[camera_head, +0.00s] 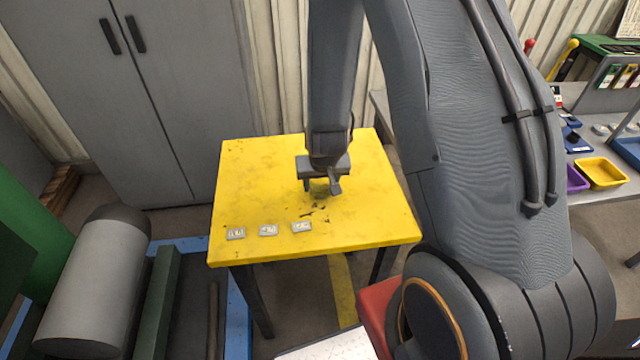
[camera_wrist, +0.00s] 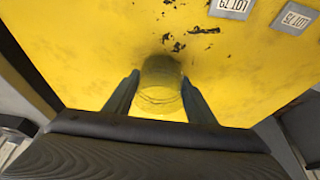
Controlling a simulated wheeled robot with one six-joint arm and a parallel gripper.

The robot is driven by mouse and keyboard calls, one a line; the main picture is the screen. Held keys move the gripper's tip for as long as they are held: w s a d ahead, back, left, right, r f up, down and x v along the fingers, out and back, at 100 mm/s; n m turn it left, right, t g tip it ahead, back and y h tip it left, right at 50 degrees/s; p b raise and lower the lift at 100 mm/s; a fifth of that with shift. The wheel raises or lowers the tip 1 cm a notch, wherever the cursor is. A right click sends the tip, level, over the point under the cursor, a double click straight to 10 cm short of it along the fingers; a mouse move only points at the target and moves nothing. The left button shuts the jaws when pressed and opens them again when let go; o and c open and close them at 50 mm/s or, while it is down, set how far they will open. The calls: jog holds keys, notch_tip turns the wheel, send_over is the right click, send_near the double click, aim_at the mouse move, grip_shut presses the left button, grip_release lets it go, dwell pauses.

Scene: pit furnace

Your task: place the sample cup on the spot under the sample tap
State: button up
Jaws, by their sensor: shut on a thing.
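My gripper (camera_head: 320,188) is over the middle of the yellow table, pointing down. In the wrist view my gripper (camera_wrist: 160,80) has its two fingers on either side of a see-through, yellow-looking cup (camera_wrist: 161,92), and is shut on it. The cup appears upright and at or just above the table top; I cannot tell if it touches. In the head view the cup is too small and covered to make out. No sample tap or spot under one can be made out in either view.
The yellow table (camera_head: 250,170) carries three small grey lot tags, left (camera_head: 235,234), middle (camera_head: 268,230) and right (camera_head: 302,227). A grey cabinet (camera_head: 160,100) stands behind. At right is a bench with a yellow bin (camera_head: 601,173) and purple bin (camera_head: 577,180). Much of the table top is clear.

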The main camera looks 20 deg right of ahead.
jog(key=shift+f, duration=0.25)
jog(key=shift+f, duration=0.1)
jog(key=o, duration=1)
jog(key=shift+o, duration=0.2)
